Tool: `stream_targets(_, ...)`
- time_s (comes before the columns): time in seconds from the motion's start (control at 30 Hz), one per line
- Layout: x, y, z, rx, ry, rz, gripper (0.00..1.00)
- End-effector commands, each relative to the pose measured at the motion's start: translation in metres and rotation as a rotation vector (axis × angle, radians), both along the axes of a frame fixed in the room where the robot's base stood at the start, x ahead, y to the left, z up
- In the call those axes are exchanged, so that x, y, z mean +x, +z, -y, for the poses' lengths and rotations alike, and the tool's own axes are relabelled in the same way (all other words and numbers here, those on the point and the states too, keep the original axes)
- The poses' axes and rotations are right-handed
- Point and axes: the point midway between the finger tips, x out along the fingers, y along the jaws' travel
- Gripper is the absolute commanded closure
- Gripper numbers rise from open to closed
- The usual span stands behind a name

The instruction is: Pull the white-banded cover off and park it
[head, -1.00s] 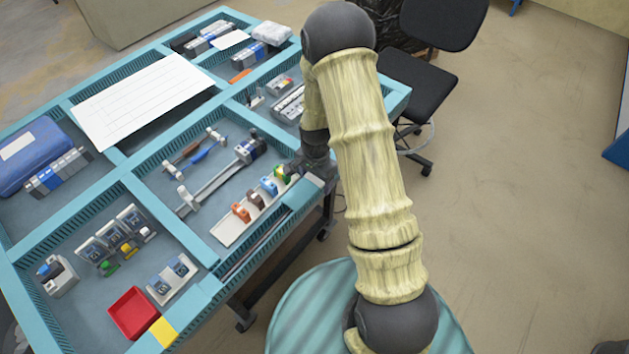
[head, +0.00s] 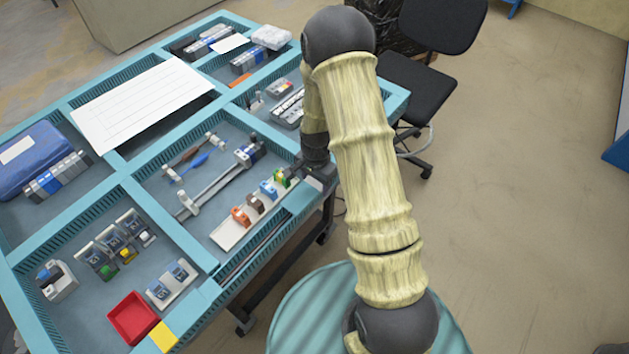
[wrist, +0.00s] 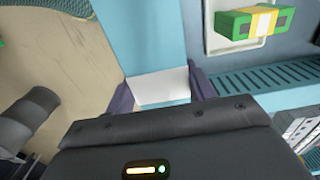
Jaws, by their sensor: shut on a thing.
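In the wrist view my gripper (wrist: 162,92) is shut, with its two dark fingers on either side of a pale white surface. I take this for the white-banded cover (wrist: 160,86); little of it shows, and its lower part is hidden behind my gripper body. In the head view my gripper (head: 316,174) is low at the right edge of the tray table, partly hidden by my arm, and the held thing cannot be made out. A green cover with a yellow and pale band (wrist: 252,22) sits apart from my gripper, on a white strip (head: 228,234).
Orange (head: 241,215), brown and blue pieces stand on the same strip. The teal tray table (head: 75,215) has raised dividers. A red bin (head: 133,317) and a yellow patch (head: 165,336) are at the front. A black chair (head: 425,95) stands behind my arm.

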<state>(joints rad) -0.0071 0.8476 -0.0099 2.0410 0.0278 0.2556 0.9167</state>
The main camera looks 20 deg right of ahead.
Motion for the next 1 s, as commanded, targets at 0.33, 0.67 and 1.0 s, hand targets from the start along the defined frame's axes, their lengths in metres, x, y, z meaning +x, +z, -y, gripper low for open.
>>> stream_targets(0.33,0.001,0.003,-0.001,0.001,0.002,0.004,0.89)
stream_targets(0.67,0.001,0.022,0.0,0.001,0.001,0.004,0.89)
stream_targets(1.0,0.001,0.044,0.0,0.0,0.0,0.004,0.89)
